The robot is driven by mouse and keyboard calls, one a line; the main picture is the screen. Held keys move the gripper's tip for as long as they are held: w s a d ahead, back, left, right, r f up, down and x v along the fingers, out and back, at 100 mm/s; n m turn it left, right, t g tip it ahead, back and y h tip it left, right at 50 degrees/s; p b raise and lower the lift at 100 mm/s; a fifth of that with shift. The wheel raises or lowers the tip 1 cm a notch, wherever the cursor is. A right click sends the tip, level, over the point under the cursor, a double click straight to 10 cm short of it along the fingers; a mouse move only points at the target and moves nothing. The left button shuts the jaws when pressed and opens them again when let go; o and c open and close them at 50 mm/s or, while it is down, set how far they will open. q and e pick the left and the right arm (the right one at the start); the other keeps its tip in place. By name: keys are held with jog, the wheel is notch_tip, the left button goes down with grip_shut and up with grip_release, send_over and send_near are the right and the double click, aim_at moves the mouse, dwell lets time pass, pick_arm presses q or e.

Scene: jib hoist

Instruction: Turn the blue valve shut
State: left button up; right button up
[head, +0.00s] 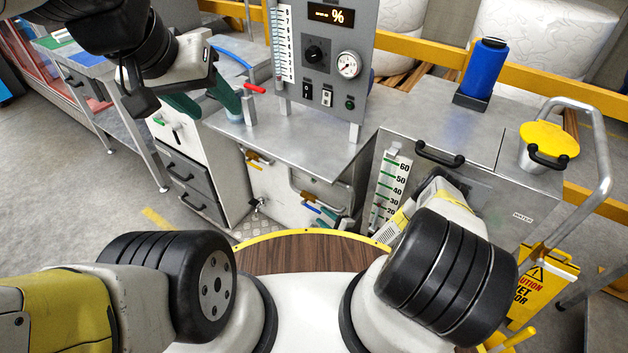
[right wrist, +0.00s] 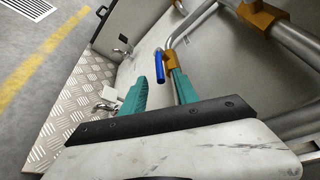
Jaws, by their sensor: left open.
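The blue valve's lever handle (right wrist: 160,67) hangs from a brass-coloured valve body (right wrist: 186,56) on a metal pipe in the right wrist view. It also shows small in the head view (head: 312,208), low on the cabinet front. My right gripper (right wrist: 157,84) is open, its teal fingers apart. The blue handle appears between the fingertips, closer to the right-hand finger; whether they touch I cannot tell. My left gripper (head: 210,107) is open and empty above the left end of the metal bench, beside a red-handled valve (head: 254,88).
A yellow-handled valve (head: 258,157) is on the pipework left of the blue one. A control panel (head: 325,60) stands on the metal bench (head: 290,143). A level gauge (head: 389,186) and a lidded tank (head: 445,158) are to the right. Pipes run close to my right fingers.

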aim_at(320, 213)
jog(key=x, duration=0.5)
jog(key=shift+w+f, duration=0.1)
jog(key=shift+w, duration=0.1)
jog(key=shift+a, duration=0.1)
grip_shut()
dwell(1.1)
